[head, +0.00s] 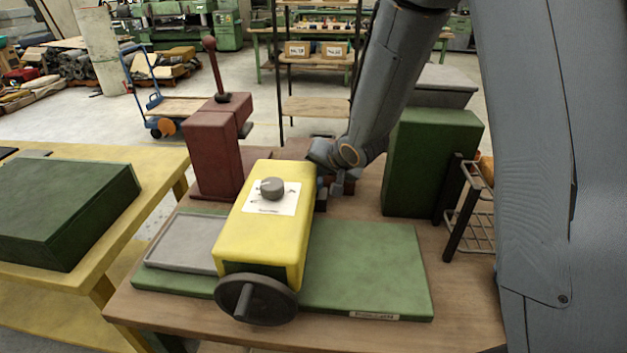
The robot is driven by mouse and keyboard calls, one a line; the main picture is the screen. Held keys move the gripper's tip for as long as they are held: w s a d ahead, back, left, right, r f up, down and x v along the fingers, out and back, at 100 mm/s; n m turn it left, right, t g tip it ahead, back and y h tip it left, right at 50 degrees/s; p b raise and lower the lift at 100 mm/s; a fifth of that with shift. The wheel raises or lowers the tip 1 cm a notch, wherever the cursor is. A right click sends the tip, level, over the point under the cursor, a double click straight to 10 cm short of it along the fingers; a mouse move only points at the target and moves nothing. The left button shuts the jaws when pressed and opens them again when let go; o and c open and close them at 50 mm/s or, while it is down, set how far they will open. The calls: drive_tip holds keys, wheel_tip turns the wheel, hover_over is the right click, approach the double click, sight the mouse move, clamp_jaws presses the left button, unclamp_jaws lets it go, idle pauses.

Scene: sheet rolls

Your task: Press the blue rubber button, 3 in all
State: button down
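No blue rubber button shows in the head view. A yellow machine (262,237) stands on a green base plate (375,265) on the wooden table. It has a grey knob (272,188) on a white label (285,204) on top and a dark handwheel (257,300) at its front. My gripper (329,195) is low behind the right far side of the yellow machine, pointing down. The machine and my own wrist partly hide its fingers, so I cannot tell whether they are open or touching anything.
A dark red press (214,150) with a lever stands behind left. A green block (428,165) and a wire rack (472,210) stand at the right. A grey tray (185,242) lies left of the machine. A yellow table (120,235) holds a green box (65,205). The base plate's right part is clear.

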drive_tip(key=shift+s+f+b, duration=0.3)
drive_tip(key=shift+f, duration=0.25)
drive_tip(key=shift+s+f+b, duration=0.25)
drive_tip(key=shift+f+b, duration=0.05)
drive_tip(key=shift+f, duration=0.2)
idle(1.0)
drive_tip(key=shift+w+r+p, duration=0.1)
drive_tip(key=shift+r+p, duration=0.15)
drive_tip(key=shift+p, duration=0.6)
drive_tip(key=shift+r, duration=0.1)
wheel_tip(320, 180, up, 2)
drive_tip(key=p, duration=0.2)
drive_tip(key=shift+a+r+p, duration=0.1)
drive_tip(key=shift+r+p, duration=0.15)
drive_tip(key=shift+p, duration=0.1)
drive_tip(key=shift+w+r+p, duration=0.2)
drive_tip(key=shift+r+p, duration=1.35)
drive_tip(key=shift+r, duration=0.05)
